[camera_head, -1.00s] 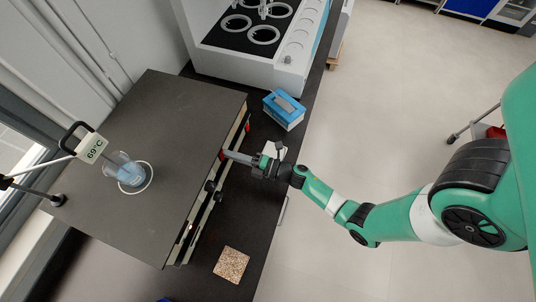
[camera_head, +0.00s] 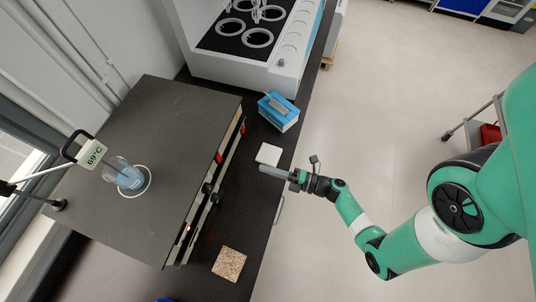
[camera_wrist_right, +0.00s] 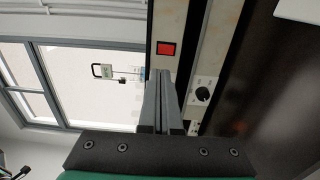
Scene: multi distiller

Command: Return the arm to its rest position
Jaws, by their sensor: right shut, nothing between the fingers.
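My right gripper (camera_head: 264,169) is shut and empty. It is near the front of the dark bench, to the right of the hotplate unit, just below a white square pad (camera_head: 268,154). In the right wrist view its two fingers (camera_wrist_right: 164,78) lie together, seen against the unit's front panel with a red switch (camera_wrist_right: 166,48) and a black knob (camera_wrist_right: 202,93). My right arm (camera_head: 370,235) comes in from the right, bent at the elbow. My left gripper is not in view.
A beaker with bluish liquid (camera_head: 130,180) stands on the hotplate top (camera_head: 165,115), beside a thermometer display reading 69°C (camera_head: 92,153). A blue box (camera_head: 278,111), a speckled tile (camera_head: 229,264) and a large white machine (camera_head: 235,68) are on the bench.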

